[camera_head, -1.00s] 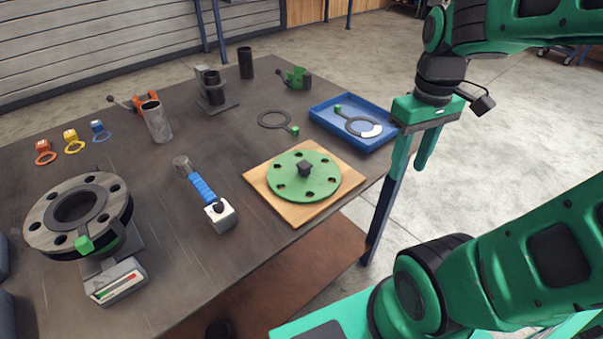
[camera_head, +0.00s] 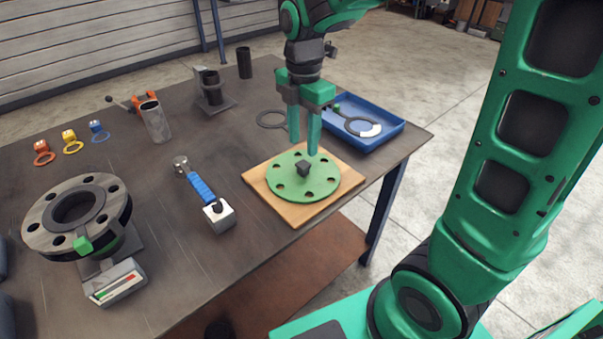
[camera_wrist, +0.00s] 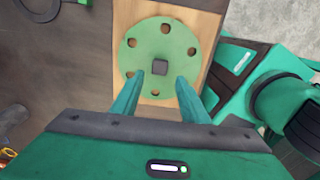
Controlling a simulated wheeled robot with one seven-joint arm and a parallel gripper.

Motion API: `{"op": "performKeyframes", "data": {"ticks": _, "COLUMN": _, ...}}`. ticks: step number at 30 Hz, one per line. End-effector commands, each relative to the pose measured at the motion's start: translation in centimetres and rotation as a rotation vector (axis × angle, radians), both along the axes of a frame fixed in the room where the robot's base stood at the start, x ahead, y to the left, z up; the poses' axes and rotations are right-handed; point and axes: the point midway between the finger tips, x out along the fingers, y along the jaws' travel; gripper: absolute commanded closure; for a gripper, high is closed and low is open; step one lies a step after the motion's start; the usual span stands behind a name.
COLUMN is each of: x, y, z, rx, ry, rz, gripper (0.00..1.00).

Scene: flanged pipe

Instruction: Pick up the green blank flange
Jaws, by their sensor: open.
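The green blank flange (camera_head: 285,187) is a round disc with several bolt holes and a dark square knob (camera_head: 303,169) at its centre. It lies flat on a square wooden board (camera_head: 299,215) near the table's right edge. My gripper (camera_head: 304,148) hangs above the flange's far side, fingers pointing down, open and empty. In the wrist view the flange (camera_wrist: 140,50) lies beyond the two spread fingertips (camera_wrist: 161,78), with the knob (camera_wrist: 160,67) roughly midway between them. The fingers appear apart from the knob.
A blue tray (camera_head: 392,137) with a ring-shaped part stands just behind the board. A blue-handled tool (camera_head: 201,188) lies left of it. A flanged pipe (camera_head: 45,232) stands at the front left. Bare table lies between the pipe and tool.

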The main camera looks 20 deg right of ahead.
Motion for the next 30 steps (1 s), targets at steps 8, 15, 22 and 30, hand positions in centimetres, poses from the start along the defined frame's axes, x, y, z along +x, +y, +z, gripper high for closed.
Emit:
{"op": "performKeyframes", "data": {"ticks": 8, "x": 0.0, "y": 0.0, "z": -2.5, "rx": 0.0, "ry": 0.0, "rz": -0.002, "gripper": 0.59}}
{"op": "performKeyframes", "data": {"ticks": 15, "x": 0.1, "y": -0.1, "z": -5.4, "rx": -0.001, "ry": 0.003, "rz": -0.003, "gripper": 0.59}}
{"op": "performKeyframes", "data": {"ticks": 22, "x": 0.2, "y": -0.1, "z": -7.5, "rx": -0.001, "ry": 0.0, "rz": -0.004, "gripper": 0.59}}
{"op": "performKeyframes", "data": {"ticks": 30, "x": 0.2, "y": -0.1, "z": -7.5, "rx": 0.0, "ry": -0.001, "rz": -0.004, "gripper": 0.67}}
